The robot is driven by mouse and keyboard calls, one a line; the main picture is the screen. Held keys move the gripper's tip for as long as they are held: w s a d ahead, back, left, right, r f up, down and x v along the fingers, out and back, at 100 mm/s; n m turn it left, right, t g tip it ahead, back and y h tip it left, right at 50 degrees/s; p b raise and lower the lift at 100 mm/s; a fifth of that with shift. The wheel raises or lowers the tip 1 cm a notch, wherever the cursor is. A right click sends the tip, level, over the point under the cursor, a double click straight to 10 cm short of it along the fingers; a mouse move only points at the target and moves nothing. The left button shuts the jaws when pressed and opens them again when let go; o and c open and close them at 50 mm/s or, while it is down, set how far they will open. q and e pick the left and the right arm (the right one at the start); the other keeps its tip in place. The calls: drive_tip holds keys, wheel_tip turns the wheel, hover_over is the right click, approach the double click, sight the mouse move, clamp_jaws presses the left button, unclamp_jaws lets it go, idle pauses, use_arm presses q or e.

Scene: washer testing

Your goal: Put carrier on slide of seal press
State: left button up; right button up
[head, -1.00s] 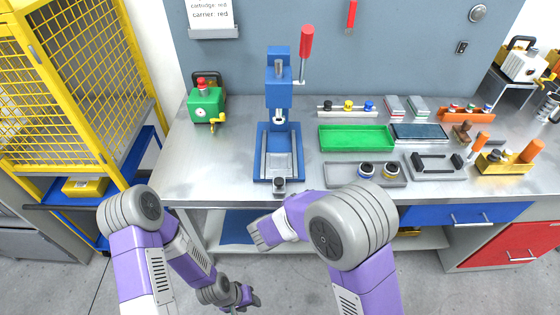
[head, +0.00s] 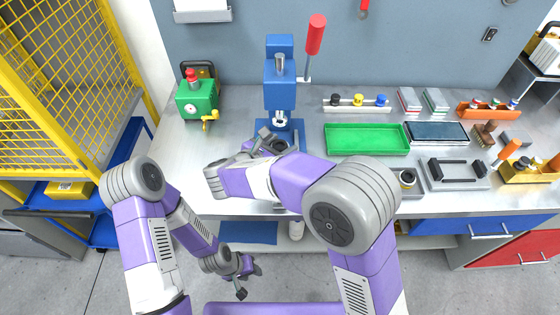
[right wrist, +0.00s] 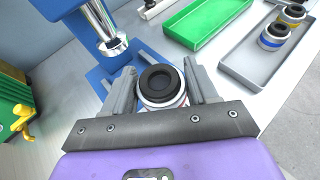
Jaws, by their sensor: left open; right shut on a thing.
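The blue seal press (head: 280,92) stands at the back of the bench, its red-knobbed lever at the right. My right gripper (head: 268,143) is in front of the press, over its base. In the right wrist view the right gripper (right wrist: 163,90) is shut on a carrier (right wrist: 160,86), a round cup with a black ring on top and a trace of red on its side. The press's chrome ram (right wrist: 112,45) is just beyond it. The slide is mostly hidden by my gripper and arm. My left gripper (head: 241,278) is open, low before the bench.
A grey tray (right wrist: 240,68) holds two other carriers, blue-banded (right wrist: 273,36) and yellow-banded (right wrist: 291,14). A green tray (head: 366,139) lies right of the press. A green device (head: 197,99) stands to its left. Bare bench lies between that device and the press.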

drive_tip(key=shift+f+b, duration=0.95)
drive_tip(key=shift+f, duration=2.2)
drive_tip(key=shift+f, duration=0.2)
drive_tip(key=o, duration=1.2)
drive_tip(key=shift+c, duration=0.2)
